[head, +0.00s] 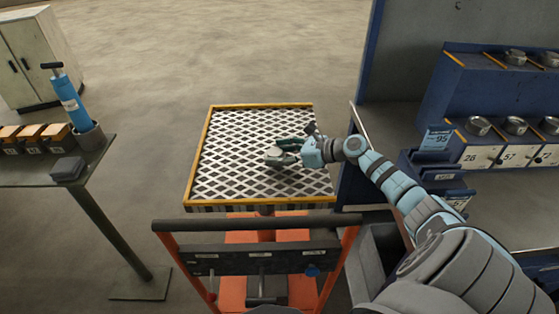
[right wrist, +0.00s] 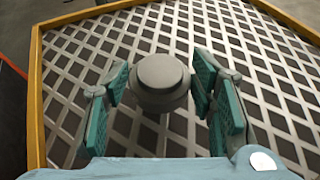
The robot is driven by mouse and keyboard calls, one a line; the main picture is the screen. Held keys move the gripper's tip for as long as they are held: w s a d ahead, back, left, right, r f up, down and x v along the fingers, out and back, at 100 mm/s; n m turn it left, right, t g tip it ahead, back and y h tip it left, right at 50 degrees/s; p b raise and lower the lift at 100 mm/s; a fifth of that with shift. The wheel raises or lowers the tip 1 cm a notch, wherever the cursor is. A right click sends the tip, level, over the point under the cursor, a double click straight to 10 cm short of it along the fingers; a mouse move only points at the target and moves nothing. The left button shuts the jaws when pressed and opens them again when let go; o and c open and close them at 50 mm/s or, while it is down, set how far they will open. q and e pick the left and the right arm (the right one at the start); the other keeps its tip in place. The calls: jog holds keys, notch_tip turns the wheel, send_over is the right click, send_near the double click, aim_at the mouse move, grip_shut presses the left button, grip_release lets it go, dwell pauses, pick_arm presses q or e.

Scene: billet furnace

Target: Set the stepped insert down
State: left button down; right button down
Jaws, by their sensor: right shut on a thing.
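The stepped insert (head: 273,153) is a grey round metal piece with a narrower raised top. In the right wrist view the stepped insert (right wrist: 161,78) sits between the two teal-padded fingers, its round top facing the camera. My right gripper (head: 283,151) reaches in from the right and is shut on it, over the middle of the lattice-topped cart table (head: 225,180). The insert is at or just above the lattice; its underside is hidden, so I cannot tell if it touches. My left gripper is out of view.
The lattice top has a raised yellow rim (head: 262,203) and is otherwise bare. The orange cart's dark handle (head: 257,222) is at its near side. A blue rack (head: 470,95) with round metal parts stands right. A bench (head: 35,172) with a blue pump (head: 70,102) stands left.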

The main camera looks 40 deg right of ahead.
notch_tip(320, 180, down, 2)
jog(key=shift+f, duration=0.1)
jog(key=c, duration=0.7)
grip_release()
jog(key=v, duration=0.6)
jog(key=p+v, duration=0.4)
jog(key=v, duration=0.1)
jog(key=shift+a+r, duration=0.15)
jog(key=shift+r, duration=0.3)
jog(key=shift+s+p, duration=0.3)
jog(key=shift+p, duration=0.2)
jog(key=shift+s+d, duration=0.15)
jog(key=shift+d, duration=0.15)
jog(key=shift+f, duration=0.1)
